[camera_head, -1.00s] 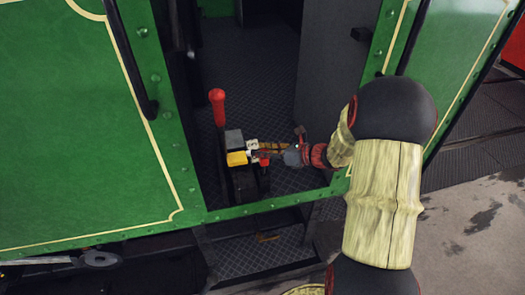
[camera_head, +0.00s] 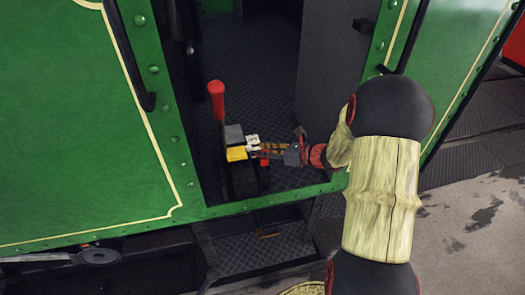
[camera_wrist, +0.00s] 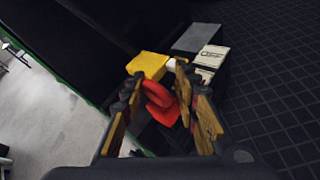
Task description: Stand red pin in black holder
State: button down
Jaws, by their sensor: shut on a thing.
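The red pin (camera_wrist: 160,102) shows in the wrist view as a red piece with a rounded loop, between my gripper's fingers. My gripper (camera_wrist: 158,78) is shut on it; the fingers hide part of it. In the head view, a small bit of red (camera_head: 264,161) shows just below my gripper (camera_head: 260,151). A dark block (camera_head: 243,182), which may be the black holder, stands under the yellow and grey pieces by the cab doorway. I cannot make out its opening or whether the pin touches it.
A yellow block (camera_head: 236,153), a grey block (camera_head: 234,134) and a small white block (camera_head: 252,141) sit close around my fingertips. A red-handled lever (camera_head: 216,100) stands behind them. The green door frame (camera_head: 270,203) edges the doorway. The patterned floor (camera_head: 250,85) beyond is clear.

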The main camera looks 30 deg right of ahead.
jog(key=shift+f+b, duration=0.5)
jog(key=shift+f, duration=0.4)
jog(key=c, duration=1.3)
grip_release()
jog(key=shift+o, duration=0.2)
jog(key=v, duration=1.2)
jog(key=shift+f, duration=0.1)
